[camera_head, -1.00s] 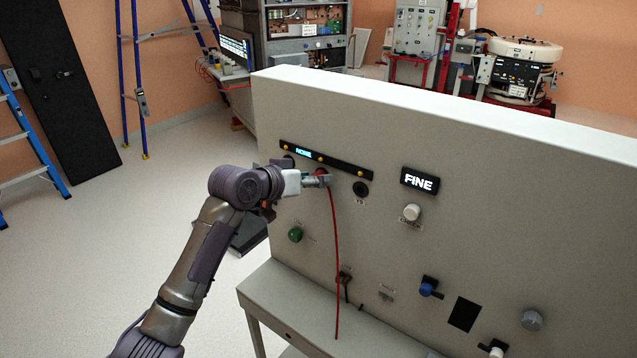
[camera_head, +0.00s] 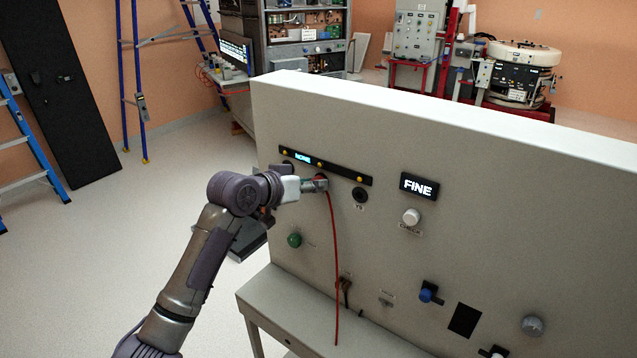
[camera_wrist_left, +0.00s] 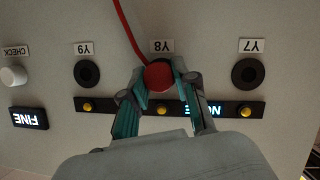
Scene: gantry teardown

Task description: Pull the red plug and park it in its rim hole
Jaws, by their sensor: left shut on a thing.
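The red plug (camera_wrist_left: 159,76) is between the fingers of my left gripper (camera_wrist_left: 159,84), directly in front of the dark socket labelled Y8. I cannot tell how far it sits in the socket. A red cable (camera_head: 335,260) hangs from it down the panel face to the bench ledge. In the head view my left gripper (camera_head: 322,184) reaches in from the left against the panel, below the black strip, and mostly covers the plug. I cannot make out a rim hole. My right gripper is not in view.
Empty sockets Y9 (camera_wrist_left: 87,73) and Y7 (camera_wrist_left: 249,73) flank the plug. The black strip (camera_head: 345,170) carries yellow knobs and a lit display. A FINE display (camera_head: 419,186), white knob (camera_head: 411,216), green knob (camera_head: 295,240) and blue knob (camera_head: 427,294) stand out from the panel.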

